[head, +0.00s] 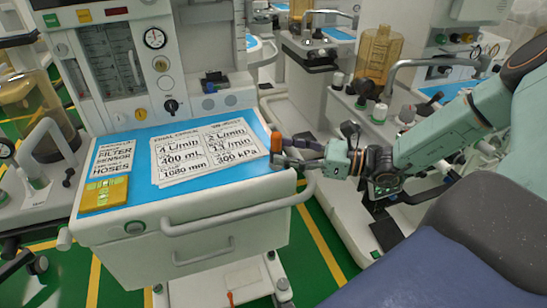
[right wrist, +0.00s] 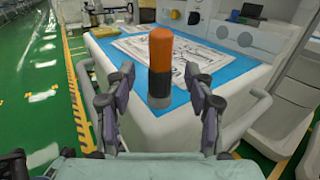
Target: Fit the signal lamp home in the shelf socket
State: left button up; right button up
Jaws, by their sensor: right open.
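The signal lamp (head: 276,141), with an orange cap and a dark grey lower part, stands upright at the right end of the cart shelf (head: 230,190). It also shows in the right wrist view (right wrist: 160,65), near the shelf's corner. My right gripper (head: 290,150) reaches in from the right at the lamp. In the right wrist view its fingers (right wrist: 158,85) are spread on either side of the lamp, with visible gaps on both sides. I cannot make out the socket or whether the lamp's foot sits in it. My left gripper is not in view.
Printed sheets (head: 208,150) lie on the blue mat (head: 142,190), with a yellow device (head: 103,194) at its left. A white rail handle (head: 235,219) runs along the shelf's front. Another cart with an amber canister (head: 379,55) stands to the right. Green floor shows below.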

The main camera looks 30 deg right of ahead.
aim_at(275, 148)
jog(key=shift+w+a+f+b, duration=0.35)
jog(key=shift+w+a, duration=0.2)
jog(key=shift+w, duration=0.15)
jog(key=shift+w+a+r, duration=0.2)
jog(key=shift+w+a, duration=0.25)
jog(key=shift+a, duration=0.1)
jog(key=shift+s+d, duration=0.1)
jog(key=shift+d, duration=0.05)
jog(key=shift+c, duration=0.7)
grip_shut()
